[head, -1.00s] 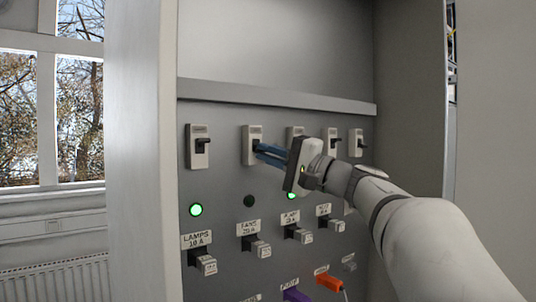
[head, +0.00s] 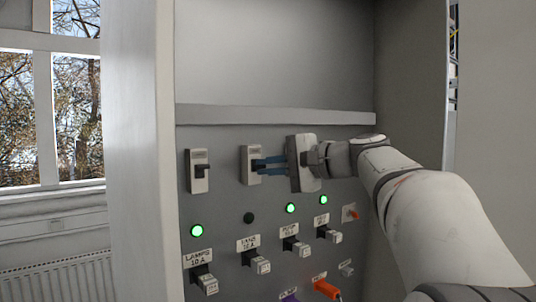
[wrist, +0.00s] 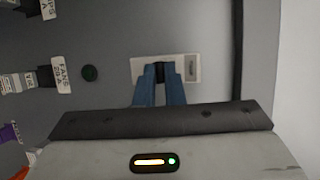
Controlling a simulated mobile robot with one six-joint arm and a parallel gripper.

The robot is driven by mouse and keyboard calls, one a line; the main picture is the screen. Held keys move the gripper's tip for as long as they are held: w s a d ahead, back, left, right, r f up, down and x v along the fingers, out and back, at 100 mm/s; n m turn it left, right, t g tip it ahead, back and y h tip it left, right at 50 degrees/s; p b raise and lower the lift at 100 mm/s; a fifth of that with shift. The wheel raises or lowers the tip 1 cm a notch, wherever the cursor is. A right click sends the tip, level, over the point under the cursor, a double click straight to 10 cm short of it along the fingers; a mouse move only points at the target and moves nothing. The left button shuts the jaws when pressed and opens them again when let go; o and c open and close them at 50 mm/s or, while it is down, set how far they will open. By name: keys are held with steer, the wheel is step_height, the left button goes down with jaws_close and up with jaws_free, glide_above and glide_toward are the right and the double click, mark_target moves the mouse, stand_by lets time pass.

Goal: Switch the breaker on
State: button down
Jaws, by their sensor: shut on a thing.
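The breaker (head: 247,153) above the FANS label is a pale plate with a dark lever, on the grey panel. It also shows in the wrist view (wrist: 193,68). My gripper (head: 262,169) reaches it from the right, its two blue fingers at the plate. In the wrist view the fingers (wrist: 160,82) stand either side of the dark lever (wrist: 159,70) and are shut on it. The lever is mostly hidden in the head view, so its exact position is unclear. The indicator lamp (head: 249,218) below this breaker is dark.
A similar breaker (head: 197,181) stands to the left, with a lit green lamp (head: 197,231) below it. My gripper's body hides the breakers to the right. Plugs fill the lower panel, including an orange one (head: 326,289). A ledge (head: 270,113) runs above.

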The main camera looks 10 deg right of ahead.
stand_by(0.4)
steer(key=c, duration=1.8)
jaws_free()
steer(key=shift+s+d+b, duration=0.3)
steer(key=shift+s+d, duration=0.05)
steer(key=shift+d, duration=0.05)
steer(key=b+v, duration=0.2)
steer(key=v, duration=0.4)
steer(key=shift+s+d+r, duration=0.2)
steer(key=shift+s+r, duration=0.1)
